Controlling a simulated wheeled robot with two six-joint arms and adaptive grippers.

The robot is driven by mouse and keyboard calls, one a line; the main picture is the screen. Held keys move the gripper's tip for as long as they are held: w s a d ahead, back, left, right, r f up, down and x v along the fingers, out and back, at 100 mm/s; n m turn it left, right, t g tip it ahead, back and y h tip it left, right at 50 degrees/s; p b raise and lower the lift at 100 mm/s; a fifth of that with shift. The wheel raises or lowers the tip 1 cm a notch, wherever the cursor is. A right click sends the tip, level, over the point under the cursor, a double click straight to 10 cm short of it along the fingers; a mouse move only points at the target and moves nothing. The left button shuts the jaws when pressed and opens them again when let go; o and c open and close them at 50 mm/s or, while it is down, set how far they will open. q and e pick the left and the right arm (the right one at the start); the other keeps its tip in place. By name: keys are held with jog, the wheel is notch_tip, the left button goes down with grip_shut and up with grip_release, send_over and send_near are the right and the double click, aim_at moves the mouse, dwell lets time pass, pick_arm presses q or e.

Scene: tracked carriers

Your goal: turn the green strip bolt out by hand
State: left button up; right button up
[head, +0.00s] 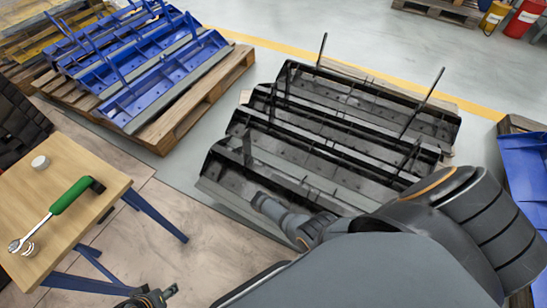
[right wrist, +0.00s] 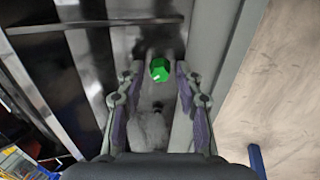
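The green strip bolt (right wrist: 159,70) shows in the right wrist view as a green head on a grey metal surface of a carrier. My right gripper (right wrist: 159,74) is open around it, one finger on each side, with a visible gap to each. Whether the fingertips reach its depth I cannot tell. In the head view my right arm extends over the near side of the black carriers (head: 330,120); the bolt and right gripper are hidden there. My left gripper (head: 172,290) is at the bottom edge, partly cut off, away from the carriers; its opening is unclear.
A wooden table (head: 75,170) at left holds a green-handled ratchet (head: 70,195) and small round pieces. Blue carriers (head: 140,80) lie on a wooden pallet (head: 190,110) behind. More blue parts (head: 525,165) stand at right. Bare floor lies between the table and black carriers.

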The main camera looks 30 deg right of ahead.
grip_shut()
jog(key=shift+r+n+p, duration=0.15)
jog(key=shift+n+p, duration=0.15)
jog(key=shift+n, duration=1.9)
jog(key=n, duration=0.5)
jog(key=shift+p, duration=0.4)
jog(key=shift+o, duration=1.3)
grip_release()
